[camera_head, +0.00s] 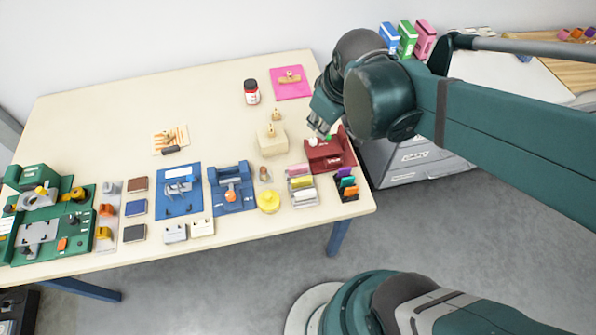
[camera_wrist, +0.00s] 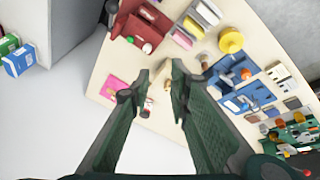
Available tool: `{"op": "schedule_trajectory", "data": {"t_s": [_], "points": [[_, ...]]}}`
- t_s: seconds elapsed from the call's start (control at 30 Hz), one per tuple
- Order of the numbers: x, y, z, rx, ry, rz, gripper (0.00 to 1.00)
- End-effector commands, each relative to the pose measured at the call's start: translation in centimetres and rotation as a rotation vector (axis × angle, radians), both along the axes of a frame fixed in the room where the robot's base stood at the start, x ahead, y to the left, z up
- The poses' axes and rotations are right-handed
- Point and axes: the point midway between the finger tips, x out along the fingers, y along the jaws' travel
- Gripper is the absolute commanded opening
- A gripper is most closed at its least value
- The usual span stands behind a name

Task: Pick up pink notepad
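A pink square sheet or pad (camera_head: 293,83) lies flat at the back right of the table, with a small tan object on it. It also shows in the wrist view (camera_wrist: 112,87), left of my fingers. A smaller pink pad (camera_head: 299,170) lies in a tray near the front right, with yellow and white pads in front of it; it shows in the wrist view (camera_wrist: 182,41). I cannot tell which one is the notepad. My gripper (camera_head: 319,122) is above the table's right edge, open and empty in the wrist view (camera_wrist: 160,78), apart from both.
A dark red device (camera_head: 328,154) sits below my gripper, beside a black holder of coloured items (camera_head: 346,186). A pale block (camera_head: 270,141) and a red bottle (camera_head: 251,92) stand left of it. Blue and green devices fill the front. The table's back left is clear.

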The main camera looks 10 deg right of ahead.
Motion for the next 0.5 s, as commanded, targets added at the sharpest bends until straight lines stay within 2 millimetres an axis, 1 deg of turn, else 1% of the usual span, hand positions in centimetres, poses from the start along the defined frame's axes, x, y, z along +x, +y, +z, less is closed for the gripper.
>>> {"op": "schedule_trajectory", "data": {"t_s": [0.1, 0.5], "points": [[0.9, 0.5, -1.6, -0.028, 0.031, 0.079, 0.2], [3.0, 2.2, -6.9, -0.111, 0.138, 0.357, 0.2]]}}
